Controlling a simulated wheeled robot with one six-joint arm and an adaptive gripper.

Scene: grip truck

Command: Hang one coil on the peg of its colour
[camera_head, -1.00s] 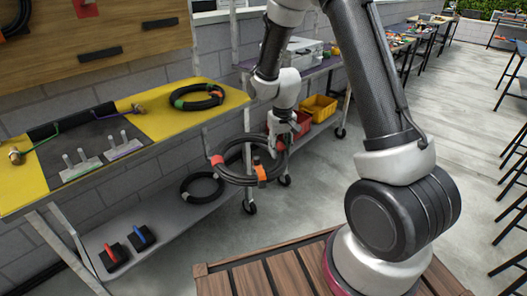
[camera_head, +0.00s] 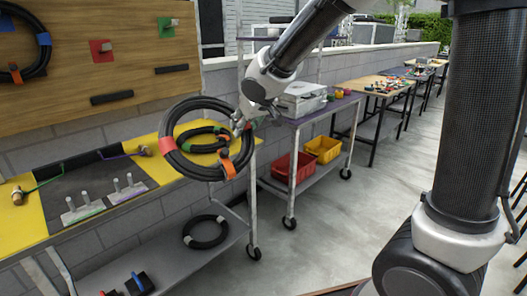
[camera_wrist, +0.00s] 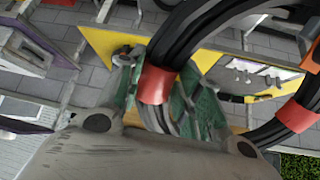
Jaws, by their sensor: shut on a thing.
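My gripper (camera_head: 243,123) is shut on a black coil with red bands and an orange tie (camera_head: 205,102). The coil hangs upright as a ring in front of the yellow worktop, left of the gripper. A blue-banded coil (camera_head: 38,66) hangs at the board's left. A green-banded coil (camera_head: 184,138) lies on the worktop, partly hidden behind the held coil.
The worktop (camera_head: 28,225) holds a mallet (camera_head: 17,196) and upright grey pegs on plates (camera_head: 82,209). Another black coil (camera_head: 206,232) lies on the shelf below. A cart (camera_head: 310,118) with a silver case, red bin and yellow bin stands to the right. Black bars (camera_head: 112,98) stick out from the board.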

